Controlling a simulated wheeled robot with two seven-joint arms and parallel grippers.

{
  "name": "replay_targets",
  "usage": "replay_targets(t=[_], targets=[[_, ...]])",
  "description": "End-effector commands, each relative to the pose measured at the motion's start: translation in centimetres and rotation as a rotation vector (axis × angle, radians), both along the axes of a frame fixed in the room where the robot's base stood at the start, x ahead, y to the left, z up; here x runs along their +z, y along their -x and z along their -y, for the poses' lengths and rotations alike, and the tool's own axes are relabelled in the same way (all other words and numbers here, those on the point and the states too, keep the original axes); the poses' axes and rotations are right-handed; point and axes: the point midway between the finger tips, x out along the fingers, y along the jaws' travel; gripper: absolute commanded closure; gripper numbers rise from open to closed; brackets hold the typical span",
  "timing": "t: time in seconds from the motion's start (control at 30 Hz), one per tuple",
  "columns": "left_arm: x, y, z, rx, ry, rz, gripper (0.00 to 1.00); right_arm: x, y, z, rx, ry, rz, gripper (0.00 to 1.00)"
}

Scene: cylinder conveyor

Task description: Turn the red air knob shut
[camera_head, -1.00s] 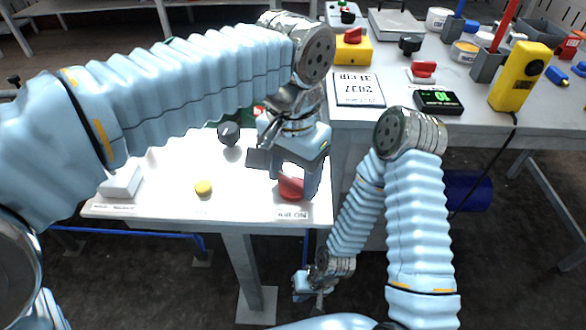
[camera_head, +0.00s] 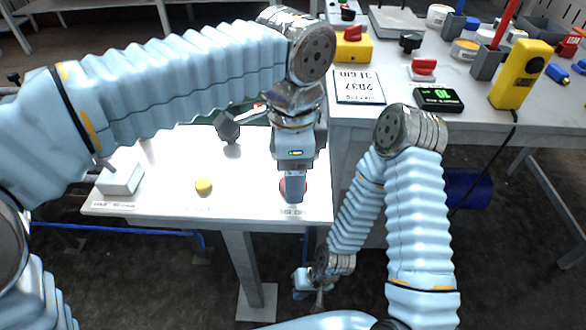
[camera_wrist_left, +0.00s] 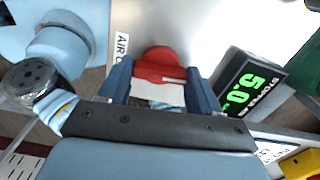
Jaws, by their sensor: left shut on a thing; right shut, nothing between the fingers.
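The red air knob (camera_head: 284,186) is at the front right of the white table, mostly hidden behind my left gripper (camera_head: 294,198) in the head view. In the left wrist view the red knob (camera_wrist_left: 158,60) shows between the two blue fingers, beside a white label (camera_wrist_left: 122,46) whose readable part is "AIR O". My left gripper points down and is shut on the knob, with its fingers seen edge-on from the head. My right gripper (camera_head: 319,304) hangs low beside the table, far from the knob; it is small there, shut and empty.
A display reading 5.0 (camera_wrist_left: 250,88) stands near the knob. The bench on the right holds a yellow meter (camera_head: 519,77) and other red knobs.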

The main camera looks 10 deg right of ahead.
Motion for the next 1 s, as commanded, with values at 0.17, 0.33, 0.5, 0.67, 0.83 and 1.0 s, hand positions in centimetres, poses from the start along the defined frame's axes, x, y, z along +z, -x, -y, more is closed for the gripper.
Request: replay_targets(t=[0.17,0.33,0.5,0.67,0.83,1.0], targets=[[0.07,-0.05,0.03,-0.070,0.002,0.002,0.67,0.02,0.00,0.00,0.000,0.000,0.000,1.00],[0.08,-0.03,0.04,-0.107,0.002,0.002,0.67,0.02,0.00,0.00,0.000,0.000,0.000,1.00],[0.09,-0.03,0.04,-0.120,0.003,0.003,0.67,0.02,0.00,0.00,0.000,0.000,0.000,1.00],[0.09,-0.03,0.04,-0.121,0.003,0.003,0.67,0.02,0.00,0.00,0.000,0.000,0.000,1.00],[0.09,-0.03,0.02,-0.120,0.002,0.003,0.33,0.02,0.00,0.00,0.000,0.000,0.000,1.00],[0.06,-0.02,0.02,-0.119,0.001,0.002,0.11,0.01,0.00,0.00,0.000,0.000,0.000,1.00]])
